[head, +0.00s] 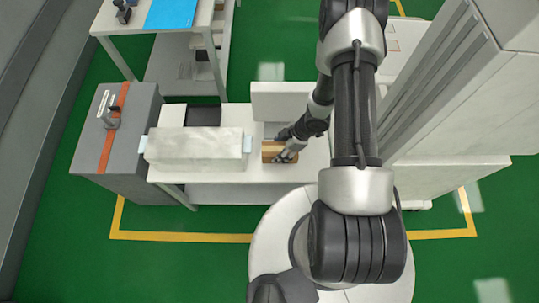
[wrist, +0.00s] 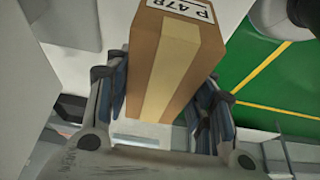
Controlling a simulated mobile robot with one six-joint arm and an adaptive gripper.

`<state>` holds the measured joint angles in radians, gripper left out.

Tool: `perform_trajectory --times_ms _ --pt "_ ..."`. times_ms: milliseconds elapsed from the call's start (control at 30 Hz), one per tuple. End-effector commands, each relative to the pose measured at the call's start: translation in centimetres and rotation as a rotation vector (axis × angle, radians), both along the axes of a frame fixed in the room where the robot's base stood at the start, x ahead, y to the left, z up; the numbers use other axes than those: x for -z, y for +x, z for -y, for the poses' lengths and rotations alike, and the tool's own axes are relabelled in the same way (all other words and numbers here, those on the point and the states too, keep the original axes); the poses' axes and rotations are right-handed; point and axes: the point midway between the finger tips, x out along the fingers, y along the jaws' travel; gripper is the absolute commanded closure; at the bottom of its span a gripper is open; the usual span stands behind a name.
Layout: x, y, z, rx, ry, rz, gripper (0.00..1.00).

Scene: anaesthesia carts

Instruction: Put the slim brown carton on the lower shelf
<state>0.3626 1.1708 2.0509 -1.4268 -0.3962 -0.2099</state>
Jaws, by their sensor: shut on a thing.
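The slim brown carton (head: 268,150) shows in the head view at the right part of a white bench top, partly covered by my gripper (head: 283,154). In the wrist view the carton (wrist: 176,62) sits between both fingers of my gripper (wrist: 164,92), with a tan tape strip and a white label printed "P A78". The gripper is shut on it. I cannot tell whether the carton touches the surface below. A shelf (head: 180,72) shows low under the white table at the back; I cannot tell whether it is the lower shelf named.
A long pale marbled box (head: 195,146) lies on the white bench (head: 225,190), left of the carton. A grey case with an orange stripe (head: 112,140) stands at the left. A tall white cabinet (head: 450,90) stands at the right. Green floor is clear in front.

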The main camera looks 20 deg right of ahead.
Motion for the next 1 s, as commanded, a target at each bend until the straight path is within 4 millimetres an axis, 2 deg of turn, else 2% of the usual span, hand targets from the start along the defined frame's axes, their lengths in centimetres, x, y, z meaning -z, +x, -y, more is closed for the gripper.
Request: perform_trajectory --times_ms 33,100,233,367,567,967,1000 --pt "0.2 0.3 -1.2 -0.006 0.0 0.0 0.77" --pt "0.1 0.7 -2.4 -0.006 0.0 0.001 0.77" --pt "0.0 1.1 -3.4 -0.001 0.001 0.001 0.77" --pt "0.7 1.2 -3.6 0.003 0.001 -0.001 0.77" --pt "3.5 1.2 -3.6 0.002 0.001 0.0 0.77" --pt "3.9 1.2 -3.6 0.002 0.001 0.0 0.77" --pt "3.8 1.2 -3.6 0.001 0.001 0.0 0.48"
